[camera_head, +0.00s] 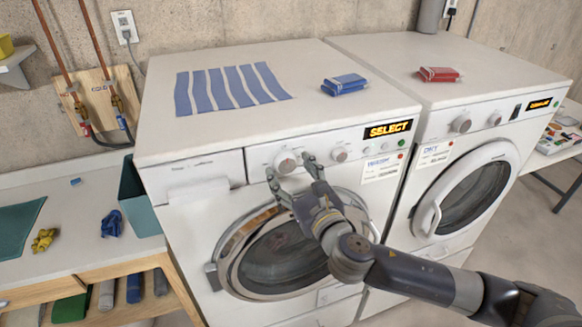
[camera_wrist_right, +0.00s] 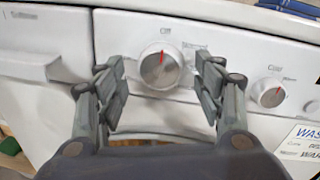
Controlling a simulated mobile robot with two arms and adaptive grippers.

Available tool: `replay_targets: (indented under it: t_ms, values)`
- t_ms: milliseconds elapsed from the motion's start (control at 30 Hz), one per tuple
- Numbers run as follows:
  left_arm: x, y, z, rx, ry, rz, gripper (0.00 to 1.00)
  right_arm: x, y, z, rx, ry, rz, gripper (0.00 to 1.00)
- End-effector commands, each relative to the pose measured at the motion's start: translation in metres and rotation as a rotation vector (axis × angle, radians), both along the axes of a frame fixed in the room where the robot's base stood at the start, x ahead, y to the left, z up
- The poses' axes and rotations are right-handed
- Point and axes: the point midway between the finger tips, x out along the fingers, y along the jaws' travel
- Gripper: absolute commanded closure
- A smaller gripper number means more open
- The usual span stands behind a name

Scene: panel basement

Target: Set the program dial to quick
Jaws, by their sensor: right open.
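The program dial (camera_wrist_right: 160,67) is a round silver knob on the washer's white front panel. Its red mark points up to the label "Off". It also shows in the head view (camera_head: 285,162). My right gripper (camera_wrist_right: 158,78) is open, with one finger on each side of the dial and a gap to each. In the head view my right gripper (camera_head: 289,170) reaches up to the panel from the lower right. The labels around the dial are too small or hidden to read, and I cannot make out "quick". My left gripper is not in view.
A second knob (camera_wrist_right: 268,92) sits right of the dial. The washer display (camera_head: 388,129) reads "SELECT". Below is the round washer door (camera_head: 240,230). A dryer (camera_head: 480,125) stands at the right. A blue box (camera_head: 344,84) and striped cloth (camera_head: 230,88) lie on top.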

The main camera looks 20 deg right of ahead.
Motion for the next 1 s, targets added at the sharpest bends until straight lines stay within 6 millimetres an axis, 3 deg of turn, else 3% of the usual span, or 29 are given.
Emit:
replay_targets:
  t_ms: [367, 567, 1000]
  values:
    - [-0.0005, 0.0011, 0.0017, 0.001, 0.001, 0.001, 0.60, 0.0054, 0.0008, -0.0003, 0.000, 0.000, 0.001, 0.38]
    - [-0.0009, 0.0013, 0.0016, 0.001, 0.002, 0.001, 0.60, 0.0054, 0.0007, -0.0003, 0.000, 0.000, 0.001, 0.81]
    - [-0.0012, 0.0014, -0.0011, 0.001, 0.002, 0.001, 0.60, 0.0054, 0.0007, -0.0015, 0.055, 0.002, 0.000, 0.82]
